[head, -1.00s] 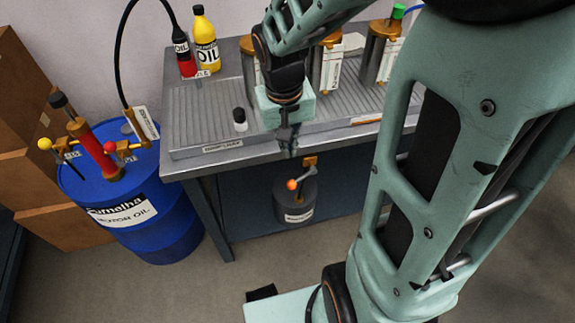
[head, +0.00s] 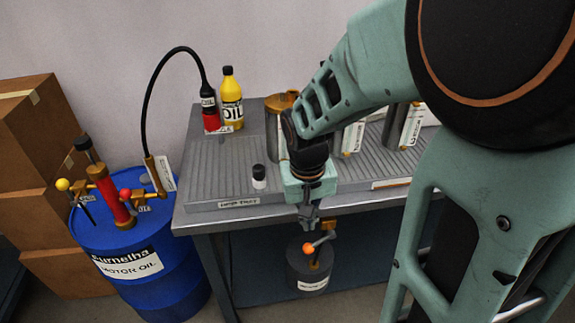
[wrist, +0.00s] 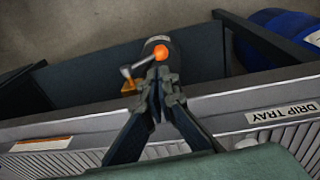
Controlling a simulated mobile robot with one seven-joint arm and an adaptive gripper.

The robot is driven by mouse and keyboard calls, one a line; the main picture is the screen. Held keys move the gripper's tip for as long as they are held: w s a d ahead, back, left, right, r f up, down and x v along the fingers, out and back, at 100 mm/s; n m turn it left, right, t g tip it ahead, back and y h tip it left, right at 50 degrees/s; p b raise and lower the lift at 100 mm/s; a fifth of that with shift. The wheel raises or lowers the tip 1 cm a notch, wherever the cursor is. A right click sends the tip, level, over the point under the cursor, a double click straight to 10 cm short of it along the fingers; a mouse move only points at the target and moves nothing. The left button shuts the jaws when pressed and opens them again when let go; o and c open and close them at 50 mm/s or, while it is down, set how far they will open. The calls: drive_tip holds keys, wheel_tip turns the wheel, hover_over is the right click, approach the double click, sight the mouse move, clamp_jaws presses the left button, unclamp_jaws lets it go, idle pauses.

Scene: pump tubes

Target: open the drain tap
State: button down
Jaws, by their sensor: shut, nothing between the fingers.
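The drain tap shows as a brass body (head: 328,226) under the tray's front edge, with a grey lever ending in an orange ball knob (head: 308,249). In the wrist view the brass body (wrist: 129,87) is left of the fingers and the lever runs up right to the knob (wrist: 161,52). My gripper (head: 308,224) points down in front of the table edge, just above the knob.
A dark grey canister (head: 310,272) is below the tap. The drip tray (head: 215,170) on the bench holds bottles and brass-topped cylinders. A blue motor oil drum (head: 150,285) with a red hand pump (head: 110,195) stands at left, beside stacked boxes (head: 30,190).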

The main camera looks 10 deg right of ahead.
sight(312, 247)
drive_tip(key=f+b, duration=0.2)
drive_tip(key=f, duration=0.1)
drive_tip(key=f+b, duration=0.2)
drive_tip(key=f, duration=0.1)
drive_tip(key=w+f+b, duration=0.1)
drive_tip(key=f+b, duration=0.1)
drive_tip(key=f, duration=0.1)
drive_tip(key=shift+d+f+b, duration=0.1)
drive_tip(key=shift+d+b, duration=0.25)
drive_tip(key=shift+b, duration=0.05)
drive_tip(key=shift+f, duration=0.5)
drive_tip(key=shift+d+f+b, duration=0.15)
drive_tip(key=shift+d+f, duration=0.1)
drive_tip(key=shift+f, duration=0.35)
drive_tip(key=shift+d+f+b, duration=0.15)
drive_tip(key=shift+d+f, duration=0.1)
drive_tip(key=shift+f, duration=0.35)
drive_tip(key=shift+d+f, duration=0.7)
drive_tip(key=shift+f, duration=0.05)
drive_tip(key=shift+d+f, duration=0.1)
